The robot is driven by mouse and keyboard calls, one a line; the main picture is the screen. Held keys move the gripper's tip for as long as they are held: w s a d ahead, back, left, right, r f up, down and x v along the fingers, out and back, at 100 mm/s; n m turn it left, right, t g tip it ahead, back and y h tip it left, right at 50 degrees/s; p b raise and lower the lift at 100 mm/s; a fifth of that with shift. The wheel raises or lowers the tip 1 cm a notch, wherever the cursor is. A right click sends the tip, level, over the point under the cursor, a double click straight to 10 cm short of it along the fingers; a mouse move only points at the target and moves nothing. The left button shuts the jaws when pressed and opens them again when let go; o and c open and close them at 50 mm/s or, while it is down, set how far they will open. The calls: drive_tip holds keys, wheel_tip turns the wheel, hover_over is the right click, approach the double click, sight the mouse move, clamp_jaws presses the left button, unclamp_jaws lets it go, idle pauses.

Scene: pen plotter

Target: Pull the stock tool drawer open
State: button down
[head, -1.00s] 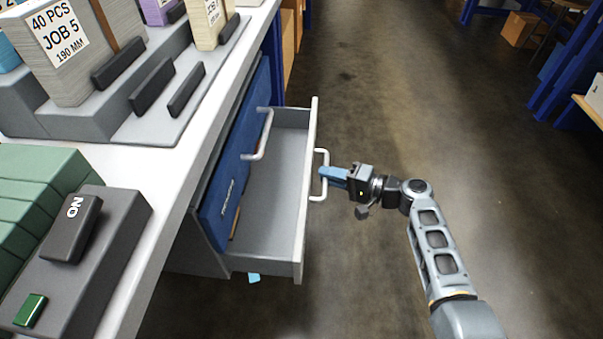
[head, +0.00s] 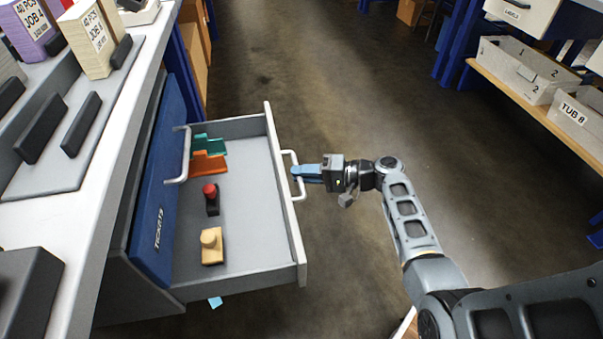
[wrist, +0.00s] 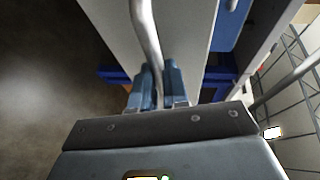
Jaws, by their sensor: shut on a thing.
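The stock tool drawer (head: 241,255) stands pulled out of the bench, with its grey floor in view. Inside lie a green piece (head: 207,143), an orange piece (head: 208,163), a dark tool with a red knob (head: 211,199) and a tan tool with a round knob (head: 211,246). My gripper (head: 298,173) is at the light bar handle (head: 301,190) on the drawer front. In the wrist view the blue fingers (wrist: 158,88) are shut on the handle bar (wrist: 147,35), one on each side of it.
A blue panel marked TICKETS (head: 160,205) with its own handle (head: 183,155) is beside the open drawer. The bench top (head: 70,220) lies left. A shelf with grey tubs (head: 525,70) stands at right. The floor between is clear.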

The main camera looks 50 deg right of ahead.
drive_tip(key=c, duration=1.1)
unclamp_jaws()
drive_tip(key=p+v, duration=0.1)
drive_tip(key=v, duration=0.6)
drive_tip(key=shift+s+d, duration=0.15)
drive_tip(key=shift+s, duration=0.2)
